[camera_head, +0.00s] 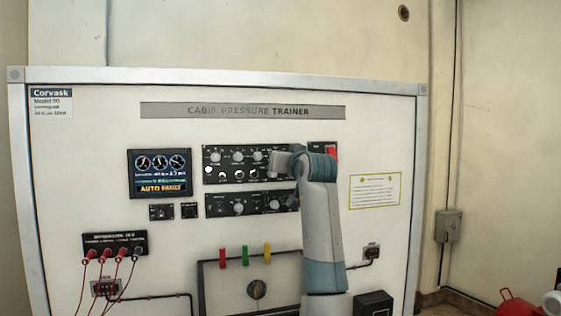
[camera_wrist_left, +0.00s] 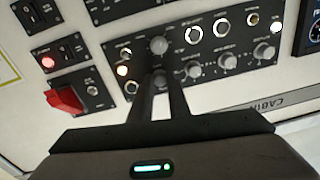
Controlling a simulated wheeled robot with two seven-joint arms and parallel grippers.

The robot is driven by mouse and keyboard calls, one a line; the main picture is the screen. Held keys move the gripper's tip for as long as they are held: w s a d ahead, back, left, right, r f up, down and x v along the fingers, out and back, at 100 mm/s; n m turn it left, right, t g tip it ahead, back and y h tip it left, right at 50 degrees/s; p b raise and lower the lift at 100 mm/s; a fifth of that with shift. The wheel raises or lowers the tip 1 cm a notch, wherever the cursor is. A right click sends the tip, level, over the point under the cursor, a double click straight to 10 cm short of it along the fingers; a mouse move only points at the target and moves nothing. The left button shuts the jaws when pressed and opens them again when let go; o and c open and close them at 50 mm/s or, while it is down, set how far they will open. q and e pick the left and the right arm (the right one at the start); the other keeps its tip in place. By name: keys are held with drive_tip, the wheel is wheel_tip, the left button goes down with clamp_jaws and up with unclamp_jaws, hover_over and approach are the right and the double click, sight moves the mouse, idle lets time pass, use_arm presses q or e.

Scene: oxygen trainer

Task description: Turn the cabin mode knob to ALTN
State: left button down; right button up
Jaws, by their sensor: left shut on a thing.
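The upper black control panel (camera_head: 230,165) carries rows of knobs; the wrist view shows the same panel (camera_wrist_left: 208,48) turned round. My left gripper (camera_wrist_left: 160,82) is shut on a knob (camera_wrist_left: 159,74) at the end of the panel's row nearest the title strip. That knob is mostly hidden by the fingers, and its label and pointer cannot be read. In the head view my left gripper (camera_head: 276,163) reaches the right end of this panel, and my wrist covers part of it. The right gripper is not in view.
A display (camera_head: 160,174) reads AUTO FAULT. A red guarded switch (camera_wrist_left: 65,98) sits close beside the held knob and also shows in the head view (camera_head: 331,152). A second knob panel (camera_head: 225,204) lies below. Red, green and yellow tabs (camera_head: 245,254) and cables are lower down.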

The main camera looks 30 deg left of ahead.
use_arm(q)
drive_tip(key=shift+r+m, duration=0.1)
drive_tip(key=shift+m, duration=0.3)
drive_tip(key=c, duration=1.7)
unclamp_jaws()
drive_tip(key=b+v, duration=0.9)
drive_tip(key=v, duration=0.8)
drive_tip(key=shift+s+d, duration=0.1)
drive_tip(key=shift+d, duration=0.1)
drive_tip(key=shift+f, duration=0.2)
